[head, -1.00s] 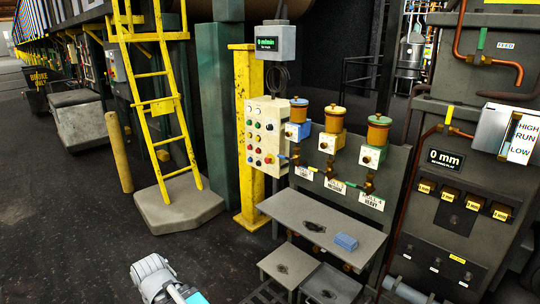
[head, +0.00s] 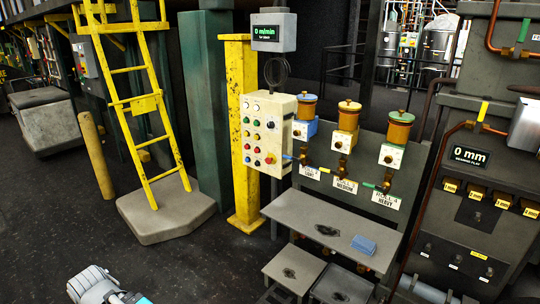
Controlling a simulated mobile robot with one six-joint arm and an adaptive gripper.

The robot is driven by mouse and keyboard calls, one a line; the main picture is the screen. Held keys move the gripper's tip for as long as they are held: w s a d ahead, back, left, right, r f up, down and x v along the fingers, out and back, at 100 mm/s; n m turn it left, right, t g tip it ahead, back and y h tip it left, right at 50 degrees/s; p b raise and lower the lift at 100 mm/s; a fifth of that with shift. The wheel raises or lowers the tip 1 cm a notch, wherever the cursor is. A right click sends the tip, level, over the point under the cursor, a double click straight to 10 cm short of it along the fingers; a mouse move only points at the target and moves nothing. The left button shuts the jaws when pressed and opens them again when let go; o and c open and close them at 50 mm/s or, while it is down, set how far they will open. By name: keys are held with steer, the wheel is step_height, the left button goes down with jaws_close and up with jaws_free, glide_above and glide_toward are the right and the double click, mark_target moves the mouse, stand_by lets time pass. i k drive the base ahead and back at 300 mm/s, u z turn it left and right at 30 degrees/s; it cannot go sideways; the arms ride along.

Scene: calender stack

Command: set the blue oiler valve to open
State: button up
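The fine angle of the handle is hard to tell at this size. A grey ribbed part of my arm (head: 92,284) shows at the bottom left, well away from the oilers. My gripper's fingers are not in view.
A yellow oiler (head: 347,118) and a green-handled oiler (head: 398,128) stand to the right. A button panel (head: 268,133) and yellow post (head: 240,150) are on the left. Open floor lies front left.

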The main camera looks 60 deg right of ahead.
mark_target(298, 160)
steer(key=z, duration=0.15)
steer(key=i, duration=0.7)
steer(key=z, duration=0.9)
steer(key=i, duration=0.75)
steer(key=z, duration=0.45)
steer(key=k, duration=0.95)
steer(key=z, duration=0.15)
steer(key=i, duration=0.75)
